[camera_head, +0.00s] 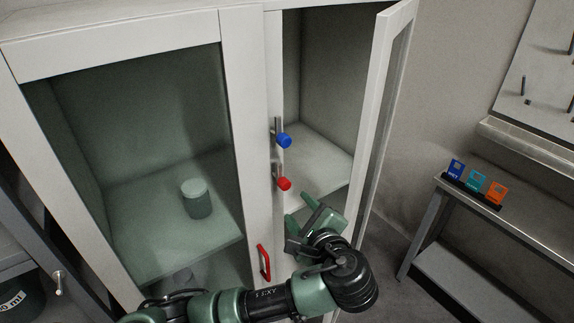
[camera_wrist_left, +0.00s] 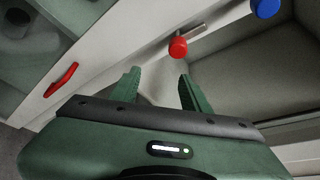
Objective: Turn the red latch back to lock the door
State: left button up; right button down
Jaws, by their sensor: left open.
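The red latch (camera_head: 284,184) is a small red knob on the middle post of the white cabinet, below the blue latch (camera_head: 284,141). The red latch also shows in the left wrist view (camera_wrist_left: 178,46), just beyond the fingertips, with a metal bar beside it. My left gripper (camera_head: 300,213) is open and empty, a little below and to the right of the red latch, apart from it. The right cabinet door (camera_head: 381,95) stands swung open. My right gripper is not in view.
The left glass door (camera_head: 130,130) looks shut, with a red handle (camera_head: 264,262) low on its right edge. A jar (camera_head: 196,198) stands on the shelf behind it. A metal bench (camera_head: 500,215) with coloured cards (camera_head: 476,182) stands at the right.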

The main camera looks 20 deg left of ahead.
aim_at(286, 187)
pick_arm(q)
notch_tip(286, 187, up, 4)
jog(key=s, duration=0.1)
jog(key=p+x, duration=0.1)
jog(key=x, duration=0.2)
jog(key=p+x, duration=0.1)
jog(key=x, duration=0.2)
jog(key=shift+w+a+r, duration=0.1)
jog(key=shift+w+a, duration=0.05)
jog(key=shift+a, duration=0.4)
jog(key=shift+w+a, duration=0.1)
jog(key=shift+w, duration=0.2)
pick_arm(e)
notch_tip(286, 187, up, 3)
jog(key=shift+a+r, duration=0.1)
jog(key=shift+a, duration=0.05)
pick_arm(q)
jog(key=shift+f, duration=0.2)
grip_shut()
